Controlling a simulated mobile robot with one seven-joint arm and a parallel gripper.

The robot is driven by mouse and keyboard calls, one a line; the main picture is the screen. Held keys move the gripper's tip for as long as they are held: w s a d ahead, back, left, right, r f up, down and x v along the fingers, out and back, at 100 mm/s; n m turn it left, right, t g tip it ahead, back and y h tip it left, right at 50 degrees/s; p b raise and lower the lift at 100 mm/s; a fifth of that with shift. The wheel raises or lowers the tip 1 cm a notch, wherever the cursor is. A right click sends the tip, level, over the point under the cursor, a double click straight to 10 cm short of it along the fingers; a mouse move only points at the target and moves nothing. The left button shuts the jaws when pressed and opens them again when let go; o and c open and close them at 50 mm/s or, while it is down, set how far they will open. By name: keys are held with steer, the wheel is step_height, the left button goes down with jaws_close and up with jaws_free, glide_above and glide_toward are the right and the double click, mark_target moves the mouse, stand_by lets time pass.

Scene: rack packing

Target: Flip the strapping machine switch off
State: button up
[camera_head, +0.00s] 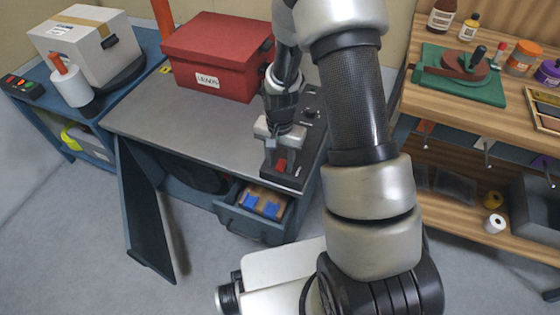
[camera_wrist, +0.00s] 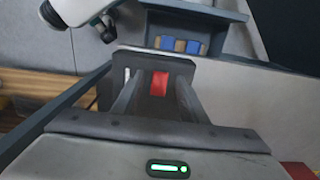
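The strapping machine (camera_head: 185,130) is a grey-topped table with blue sides, and a black control panel (camera_head: 313,134) runs along its right edge. A red rocker switch (camera_head: 281,165) sits at the near end of the panel; it also shows in the wrist view (camera_wrist: 158,84). My gripper (camera_head: 283,155) points down over this near end. In the wrist view its two fingers (camera_wrist: 160,92) are apart, one on each side of the red switch, with nothing held. I cannot tell whether the fingertips touch the switch or which way it is set.
A red lidded box (camera_head: 215,58) stands on the machine's top behind my gripper. An open drawer (camera_head: 250,213) with blue-marked blocks juts out below. A white carton (camera_head: 88,50) is on the left blue bench. A wooden workbench (camera_head: 470,104) with tools and bottles stands on the right.

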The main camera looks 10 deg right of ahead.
jaws_close()
steer(key=shift+w+d+r+g+y+p, duration=0.25)
steer(key=shift+g+y+p, duration=0.3)
steer(key=shift+p, duration=0.4)
steer(key=shift+w+f+g+y, duration=0.15)
steer(key=shift+g+y, duration=0.2)
steer(key=shift+g, duration=0.3)
jaws_free()
steer(key=p+v, duration=0.3)
steer(key=v, duration=1.4)
